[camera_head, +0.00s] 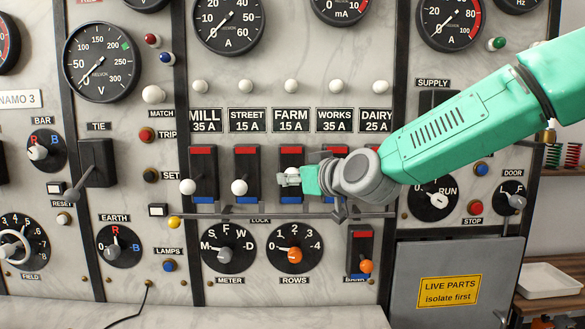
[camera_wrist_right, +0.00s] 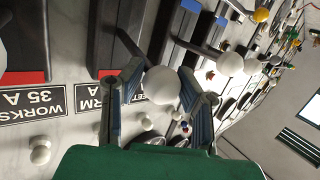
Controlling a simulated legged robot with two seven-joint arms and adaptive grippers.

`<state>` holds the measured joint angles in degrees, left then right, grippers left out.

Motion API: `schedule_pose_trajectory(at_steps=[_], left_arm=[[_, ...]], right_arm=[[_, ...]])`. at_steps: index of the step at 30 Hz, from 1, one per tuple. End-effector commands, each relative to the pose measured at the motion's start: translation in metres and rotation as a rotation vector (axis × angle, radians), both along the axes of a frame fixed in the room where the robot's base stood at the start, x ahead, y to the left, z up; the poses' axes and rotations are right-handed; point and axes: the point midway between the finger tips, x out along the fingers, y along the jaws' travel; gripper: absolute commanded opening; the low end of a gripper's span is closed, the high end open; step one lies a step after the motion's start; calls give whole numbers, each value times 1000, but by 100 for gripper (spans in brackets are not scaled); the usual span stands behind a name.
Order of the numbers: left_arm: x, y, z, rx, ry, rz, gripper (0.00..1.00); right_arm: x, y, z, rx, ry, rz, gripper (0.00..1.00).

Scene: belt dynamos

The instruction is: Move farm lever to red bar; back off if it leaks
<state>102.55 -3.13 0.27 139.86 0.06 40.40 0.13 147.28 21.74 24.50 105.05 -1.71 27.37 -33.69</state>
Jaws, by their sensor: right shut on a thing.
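The farm lever's switch plate (camera_head: 291,160) is under the FARM 15 A label, with a red bar (camera_head: 291,150) at its top and a blue bar at its bottom. My right gripper (camera_head: 290,179) is in front of its lower half. In the right wrist view my right gripper (camera_wrist_right: 160,92) is shut around a white ball knob (camera_wrist_right: 162,85), the farm lever's knob, which the gripper mostly hides in the head view. The gripper sits slightly higher than the neighbouring knobs, below the red bar. My left gripper is not in view.
The mill lever (camera_head: 188,187) and street lever (camera_head: 239,188) stand low, near their blue bars. My right arm partly covers the works and dairy switches. A lock rail (camera_head: 260,215) runs below. The mA meter (camera_head: 342,8) is cut off at the top. White lamps (camera_head: 291,86) sit above the labels.

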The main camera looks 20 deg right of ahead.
Motion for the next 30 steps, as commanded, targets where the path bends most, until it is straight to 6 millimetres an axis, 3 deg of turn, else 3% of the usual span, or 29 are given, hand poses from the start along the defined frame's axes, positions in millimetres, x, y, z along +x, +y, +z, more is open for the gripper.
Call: schedule_pose_trajectory(at_steps=[1,6,16,30], left_arm=[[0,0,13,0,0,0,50],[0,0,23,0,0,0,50],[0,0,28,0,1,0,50],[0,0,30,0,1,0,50]], right_arm=[[0,1,9,6,35,2,0],[5,0,20,7,29,2,0],[16,-4,40,7,20,-2,0],[20,-6,45,8,20,-2,0]])
